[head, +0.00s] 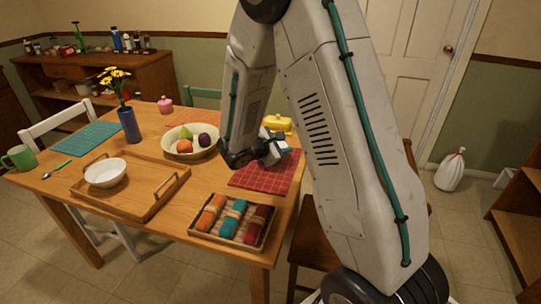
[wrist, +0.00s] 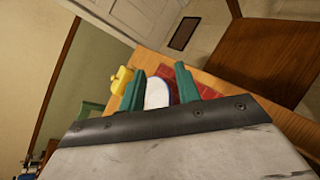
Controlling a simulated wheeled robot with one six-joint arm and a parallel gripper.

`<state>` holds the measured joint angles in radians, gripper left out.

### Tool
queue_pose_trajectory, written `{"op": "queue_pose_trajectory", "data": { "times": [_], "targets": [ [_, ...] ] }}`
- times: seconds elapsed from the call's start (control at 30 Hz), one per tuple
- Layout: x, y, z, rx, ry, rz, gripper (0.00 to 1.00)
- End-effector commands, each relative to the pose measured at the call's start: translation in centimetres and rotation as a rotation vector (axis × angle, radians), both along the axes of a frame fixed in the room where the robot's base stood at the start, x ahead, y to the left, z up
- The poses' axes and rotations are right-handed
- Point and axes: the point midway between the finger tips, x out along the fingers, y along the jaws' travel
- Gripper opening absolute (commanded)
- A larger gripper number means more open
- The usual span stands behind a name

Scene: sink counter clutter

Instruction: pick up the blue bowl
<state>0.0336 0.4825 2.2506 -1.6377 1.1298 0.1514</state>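A round white thing with a blue rim (wrist: 157,95), which may be the blue bowl, shows in the wrist view beyond and between my fingers. Only part of it shows, so I cannot be sure what it is. My gripper (wrist: 159,68) has its two green fingers spread apart, with no clear contact on it. In the head view my gripper (head: 275,150) is low over the red placemat (head: 262,181), at the right side of the table. My arm and gripper hide most of that spot. A plain white bowl (head: 105,174) sits on the wooden tray (head: 150,203) at left.
A fruit bowl (head: 175,150) stands just left of my gripper, and a yellow dish (head: 279,125) stands behind it. A basket with rolled cloths (head: 232,223) is at the front edge. A blue vase (head: 129,126) with yellow flowers stands farther left. A chair is at the table's right side.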

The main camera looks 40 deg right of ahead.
Motion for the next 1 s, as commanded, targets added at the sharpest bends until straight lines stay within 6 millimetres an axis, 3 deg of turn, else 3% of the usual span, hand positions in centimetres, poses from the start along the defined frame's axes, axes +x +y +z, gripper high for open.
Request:
{"op": "queue_pose_trajectory", "data": {
  "times": [0.03,0.1,0.3,0.67,1.0],
  "targets": [
    [1.1,0.0,-2.2,-0.018,0.041,0.056,0.33],
    [2.4,0.2,-4.3,-0.036,0.077,0.128,0.33],
    [4.2,0.6,-7.8,-0.059,0.132,0.238,0.33],
    [5.5,-2.2,-9.2,-0.06,0.138,0.249,0.33],
    [6.9,-6.1,-10.7,-0.061,0.137,0.249,0.33]
  ]
}}
